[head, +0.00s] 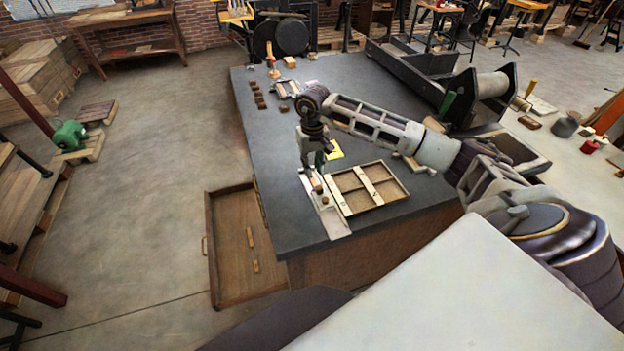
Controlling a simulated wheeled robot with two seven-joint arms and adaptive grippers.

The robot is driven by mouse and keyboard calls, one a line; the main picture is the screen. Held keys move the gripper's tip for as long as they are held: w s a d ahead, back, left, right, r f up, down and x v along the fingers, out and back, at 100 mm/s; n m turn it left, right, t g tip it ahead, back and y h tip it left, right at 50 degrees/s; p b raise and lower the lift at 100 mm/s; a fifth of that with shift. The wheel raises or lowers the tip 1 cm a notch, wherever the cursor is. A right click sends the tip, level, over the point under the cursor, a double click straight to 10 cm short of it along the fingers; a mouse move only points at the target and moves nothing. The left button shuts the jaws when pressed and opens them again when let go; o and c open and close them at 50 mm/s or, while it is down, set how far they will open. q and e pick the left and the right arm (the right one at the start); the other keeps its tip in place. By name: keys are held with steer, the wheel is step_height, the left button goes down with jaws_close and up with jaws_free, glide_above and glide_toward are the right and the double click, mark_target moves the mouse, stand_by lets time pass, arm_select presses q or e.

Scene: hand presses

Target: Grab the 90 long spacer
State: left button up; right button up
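I cannot tell which piece is the 90 long spacer; no marking is readable. Two small wooden bars, an upper one (250,237) and a lower one (256,266), lie apart in the open wooden drawer (228,296) at the table's left side. Several small brown blocks (259,98) stand in a row near the table's far left edge. My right gripper (316,184) points down over a pale plate (334,222) near the front left edge, close to a small brown piece on it. Its fingers are too small to read. My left gripper is out of view.
A shallow divided wooden tray (348,203) lies right of the plate on the dark table (290,215). A large machine with a roller (490,85) stands at the far right. The tabletop left of my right arm is mostly clear.

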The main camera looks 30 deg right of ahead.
mark_target(312, 178)
steer(key=shift+f, duration=0.15)
steer(key=shift+w+f+p, duration=0.15)
steer(key=shift+f+p, duration=0.35)
steer(key=shift+f, duration=0.35)
steer(key=shift+w+f+p, duration=0.1)
steer(key=shift+f+p, duration=0.25)
steer(key=shift+f, duration=1.25)
jaws_close()
steer(key=shift+r, duration=0.1)
step_height(312, 178, up, 10)
steer(key=b, duration=0.2)
